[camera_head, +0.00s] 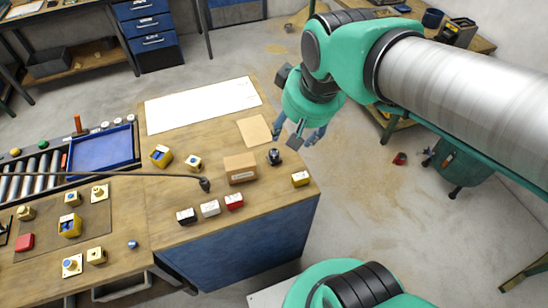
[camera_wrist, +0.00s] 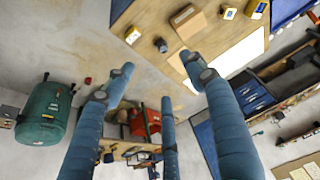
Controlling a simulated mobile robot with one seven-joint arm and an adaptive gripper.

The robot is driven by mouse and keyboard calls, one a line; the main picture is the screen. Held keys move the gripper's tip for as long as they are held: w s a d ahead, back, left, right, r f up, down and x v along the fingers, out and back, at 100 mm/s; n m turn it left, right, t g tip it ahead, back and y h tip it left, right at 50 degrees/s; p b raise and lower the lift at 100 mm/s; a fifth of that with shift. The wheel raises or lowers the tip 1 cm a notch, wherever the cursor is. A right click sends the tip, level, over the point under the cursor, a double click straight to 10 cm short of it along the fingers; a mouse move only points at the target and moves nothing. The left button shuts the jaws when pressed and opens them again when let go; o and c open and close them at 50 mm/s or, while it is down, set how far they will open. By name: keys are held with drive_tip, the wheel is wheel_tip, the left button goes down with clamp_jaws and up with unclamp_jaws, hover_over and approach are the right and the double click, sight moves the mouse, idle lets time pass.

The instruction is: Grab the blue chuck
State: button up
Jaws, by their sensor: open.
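A small dark, bluish chuck-like piece (camera_head: 274,157) stands on the wooden table near its right edge, beside a brown box (camera_head: 240,168). It also shows in the wrist view (camera_wrist: 160,45), near the table edge. A small blue round piece (camera_head: 132,244) sits at the front left; I cannot tell which of the two is the blue chuck. My gripper (camera_head: 297,133) has blue-grey fingers that are spread and empty. It hangs beyond the table's right edge, above and to the right of the dark piece. In the wrist view the fingers (camera_wrist: 160,80) are wide apart and touch nothing.
A yellow block (camera_head: 300,179) stands near the table's right corner. Black, white and red blocks (camera_head: 209,209) line the front edge. A dark-tipped rod (camera_head: 204,184) reaches in from the left. White paper (camera_head: 202,104) lies at the back.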

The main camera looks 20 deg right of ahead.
drive_tip(key=w+d+f+g, duration=0.1)
drive_tip(key=w+f+g, duration=0.1)
drive_tip(key=w+f, duration=0.8)
drive_tip(key=n+g, duration=0.1)
drive_tip(key=g, duration=0.1)
hover_over(274, 155)
wheel_tip(274, 155, down, 13)
drive_tip(key=shift+s, duration=0.2)
wheel_tip(274, 155, down, 8)
drive_tip(key=shift+f+b, duration=0.15)
drive_tip(key=shift+b, duration=0.3)
drive_tip(key=shift+f, duration=0.2)
drive_tip(key=shift+f, duration=0.1)
drive_tip(key=shift+w+f+b, duration=0.2)
drive_tip(key=shift+f+b, duration=0.4)
drive_tip(key=shift+f, duration=1.9)
